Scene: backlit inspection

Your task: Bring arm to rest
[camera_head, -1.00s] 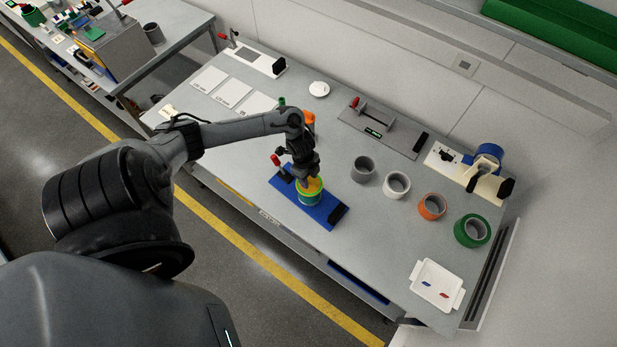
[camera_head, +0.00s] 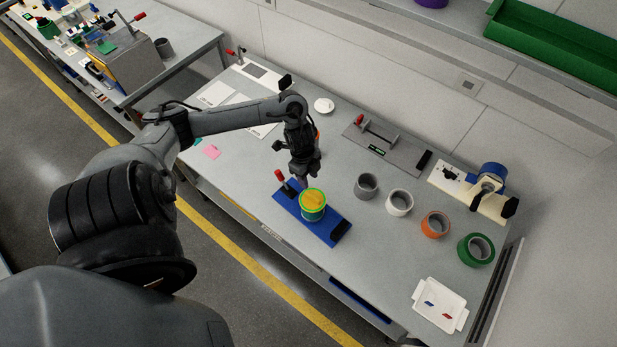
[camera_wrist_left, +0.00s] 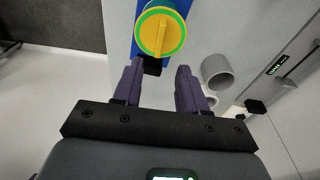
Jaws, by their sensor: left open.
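My left arm reaches in from the left of the head view. My left gripper (camera_head: 303,178) hangs just behind and above a green-rimmed round part with a yellow top (camera_head: 313,201). The part stands on a blue base plate (camera_head: 327,231) with a red-handled clamp (camera_head: 281,177). In the left wrist view the open left gripper (camera_wrist_left: 160,82) has nothing between its two purple fingers. The yellow knob-like top (camera_wrist_left: 159,32) shows beyond the fingertips, apart from them. My right gripper is in neither view.
On the grey table are grey (camera_head: 367,186), white (camera_head: 399,202), orange (camera_head: 435,225) and green (camera_head: 476,250) rings. A white tray (camera_head: 457,318) with small red and blue pieces is at the front right. A grey fixture (camera_head: 395,147) and a cream-and-blue device (camera_head: 458,187) stand at the back.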

